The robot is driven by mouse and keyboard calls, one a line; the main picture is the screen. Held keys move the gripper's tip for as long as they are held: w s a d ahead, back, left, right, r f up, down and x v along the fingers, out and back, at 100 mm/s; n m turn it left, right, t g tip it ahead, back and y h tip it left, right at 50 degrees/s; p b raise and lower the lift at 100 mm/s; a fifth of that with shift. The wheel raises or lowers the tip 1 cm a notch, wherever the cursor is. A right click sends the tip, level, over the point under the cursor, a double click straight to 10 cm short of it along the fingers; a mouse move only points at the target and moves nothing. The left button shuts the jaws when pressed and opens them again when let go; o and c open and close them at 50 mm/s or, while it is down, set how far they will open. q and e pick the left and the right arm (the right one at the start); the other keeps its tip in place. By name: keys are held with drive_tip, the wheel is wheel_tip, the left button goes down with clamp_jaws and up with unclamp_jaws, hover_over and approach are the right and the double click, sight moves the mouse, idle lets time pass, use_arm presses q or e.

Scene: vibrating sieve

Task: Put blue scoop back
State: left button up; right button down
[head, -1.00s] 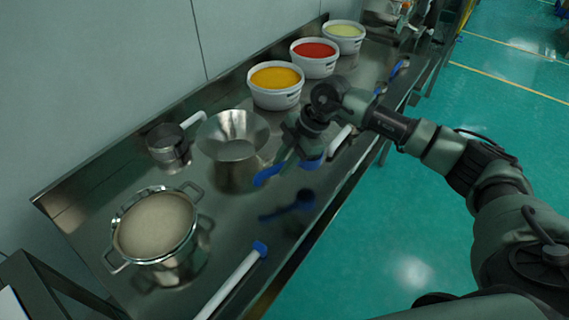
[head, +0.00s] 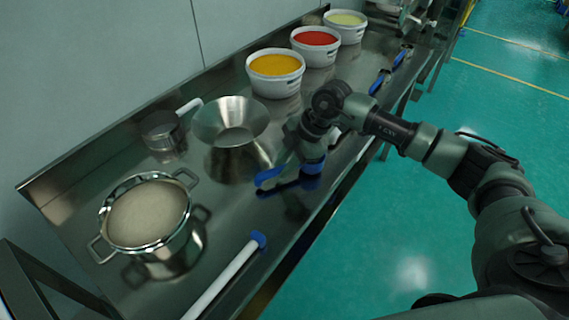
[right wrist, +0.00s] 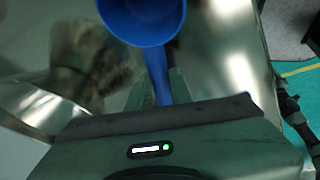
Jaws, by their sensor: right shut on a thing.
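The blue scoop (head: 269,175) is in my right gripper (head: 296,172), low over the steel table at its front edge. In the right wrist view the scoop's round bowl (right wrist: 146,22) points away from the gripper, and its handle (right wrist: 158,80) runs back between the two fingers of my right gripper (right wrist: 160,90), which are shut on it. The scoop's dark reflection lies just under it; whether it touches the table I cannot tell. My left gripper is not in view.
A steel funnel (head: 232,140) stands left of the scoop, with a handled steel cup (head: 163,133) behind. A sieve pot (head: 148,210) stands nearer. A white-handled tool (head: 225,278) lies at the front edge. Tubs of yellow (head: 276,82), red (head: 316,50) and pale powder (head: 345,28) stand farther back.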

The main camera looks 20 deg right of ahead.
drive_tip(key=shift+f, duration=0.2)
idle(0.5)
drive_tip(key=c, duration=0.7)
unclamp_jaws()
drive_tip(key=shift+r, duration=0.1)
drive_tip(key=shift+r+p, duration=3.1)
drive_tip(key=shift+r, duration=0.4)
